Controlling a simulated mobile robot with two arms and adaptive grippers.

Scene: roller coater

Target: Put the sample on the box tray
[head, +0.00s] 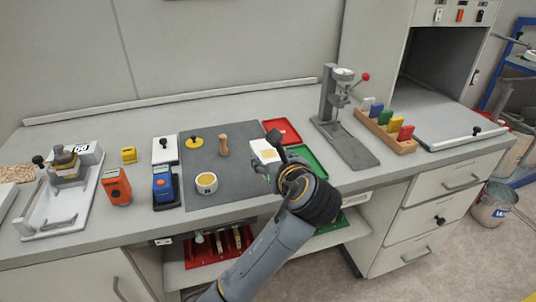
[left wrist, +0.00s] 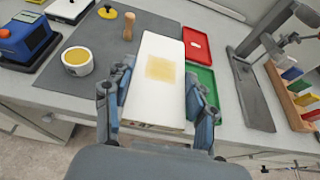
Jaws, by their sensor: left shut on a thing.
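The sample, a white panel (head: 264,150) with a pale yellow square, is held in my left gripper (head: 275,163) above the right edge of the dark mat. In the left wrist view the panel (left wrist: 152,85) lies between the two fingers (left wrist: 158,103), its yellow patch facing the camera. A flat grey tray (head: 440,118) with a black knob at its front lies on the right of the bench, before an open box-like chamber (head: 440,70). It is well to the right of my gripper. My right gripper is not in view.
A red tray (head: 283,131) and green tray (head: 310,165) lie beside the mat. A grey press stand (head: 345,145) and a wooden rack of coloured blocks (head: 385,133) stand between the sample and the grey tray. A yellow-filled cup (head: 206,184) stands on the mat.

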